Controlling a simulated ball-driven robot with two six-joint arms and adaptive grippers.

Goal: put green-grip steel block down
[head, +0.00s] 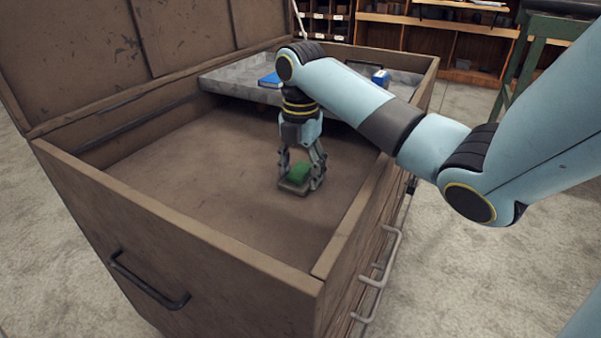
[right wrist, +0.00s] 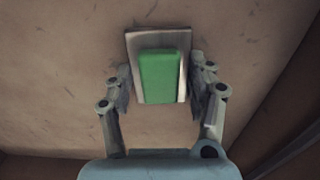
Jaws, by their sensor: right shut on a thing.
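The green-grip steel block (head: 297,176) is a flat steel plate with a green grip on top. It is inside the open chest (head: 180,220), at or very close to the chest's floor; I cannot tell whether it touches. My right gripper (head: 301,180) points down and is shut on the block, a finger on each side. In the right wrist view the block (right wrist: 158,76) lies between the fingertips of the gripper (right wrist: 160,85), its green grip facing the camera. My left gripper is not in view.
The chest's raised lid (head: 130,55) stands at the left and back. The chest floor left of the block is clear.

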